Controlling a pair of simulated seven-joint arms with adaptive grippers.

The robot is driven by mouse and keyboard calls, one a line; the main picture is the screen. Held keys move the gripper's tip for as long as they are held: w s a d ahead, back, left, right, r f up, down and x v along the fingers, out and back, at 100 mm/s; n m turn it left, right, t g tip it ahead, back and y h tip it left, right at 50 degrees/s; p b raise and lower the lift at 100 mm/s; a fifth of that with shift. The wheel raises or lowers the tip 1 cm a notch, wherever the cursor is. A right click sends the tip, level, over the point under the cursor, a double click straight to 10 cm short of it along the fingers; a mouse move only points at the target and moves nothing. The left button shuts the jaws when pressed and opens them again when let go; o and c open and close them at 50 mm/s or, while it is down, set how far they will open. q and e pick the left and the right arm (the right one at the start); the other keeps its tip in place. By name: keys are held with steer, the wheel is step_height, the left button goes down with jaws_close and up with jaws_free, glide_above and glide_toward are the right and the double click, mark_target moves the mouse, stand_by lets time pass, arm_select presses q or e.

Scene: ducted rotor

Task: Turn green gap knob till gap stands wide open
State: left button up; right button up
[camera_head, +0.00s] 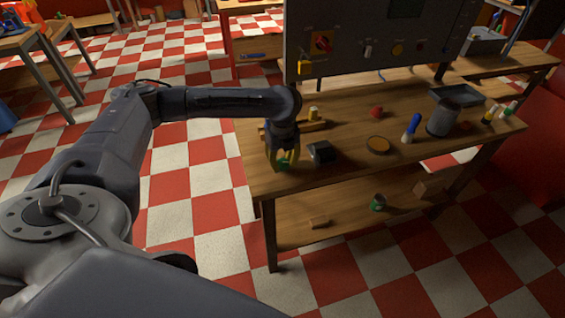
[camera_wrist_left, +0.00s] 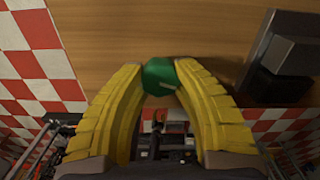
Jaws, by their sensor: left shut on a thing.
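The green knob (camera_wrist_left: 159,77) shows in the left wrist view, with a pale mark on its face. It sits between the two yellow fingers of my left gripper (camera_wrist_left: 160,70), which is shut on it. In the head view my left gripper (camera_head: 283,161) points down at the front left of the wooden workbench (camera_head: 345,145). Only a little green shows between its fingers there, and the knob's lower part is hidden. I cannot make out the gap itself or how wide it stands. My right gripper is not in view.
A dark block (camera_head: 321,152) stands just right of my left gripper. A grey panel (camera_head: 345,45) with knobs rises behind.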

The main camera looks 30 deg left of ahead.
mark_target(283, 163)
arm_select(q)
steer(key=shift+s+d, duration=0.1)
steer(key=shift+d, duration=0.05)
steer(key=o, duration=1.3)
steer(key=shift+r, duration=0.1)
step_height(283, 163, up, 12)
steer(key=shift+f, duration=0.1)
